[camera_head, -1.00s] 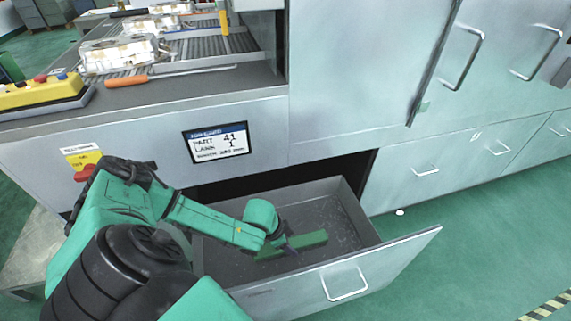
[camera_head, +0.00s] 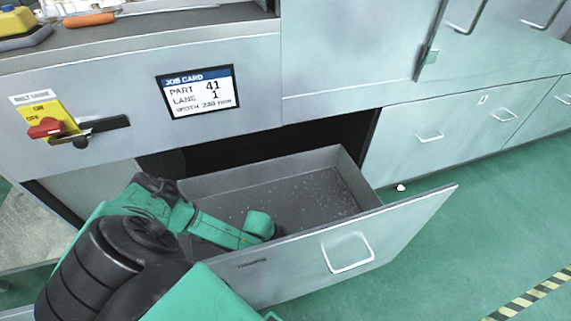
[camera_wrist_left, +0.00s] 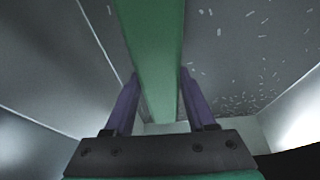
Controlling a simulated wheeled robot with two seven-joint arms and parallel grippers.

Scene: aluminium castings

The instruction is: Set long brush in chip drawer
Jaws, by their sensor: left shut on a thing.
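The chip drawer (camera_head: 392,228) is pulled open below the counter, with small pale chips scattered on its grey floor. My left arm reaches down into the drawer in the head view, and its gripper is hidden there behind the drawer front. In the left wrist view, my left gripper (camera_wrist_left: 159,78) is shut on the long green brush (camera_wrist_left: 153,40), which runs lengthwise between the two purple fingers. The drawer floor and walls surround it. I cannot tell whether the brush touches the floor. My right gripper is not in view.
A job card (camera_head: 198,92) and a yellow panel with a red switch (camera_head: 46,128) are on the cabinet face above. An orange-handled tool (camera_head: 92,19) lies on the counter. Closed drawers (camera_head: 430,134) are at right. Green floor is clear at lower right.

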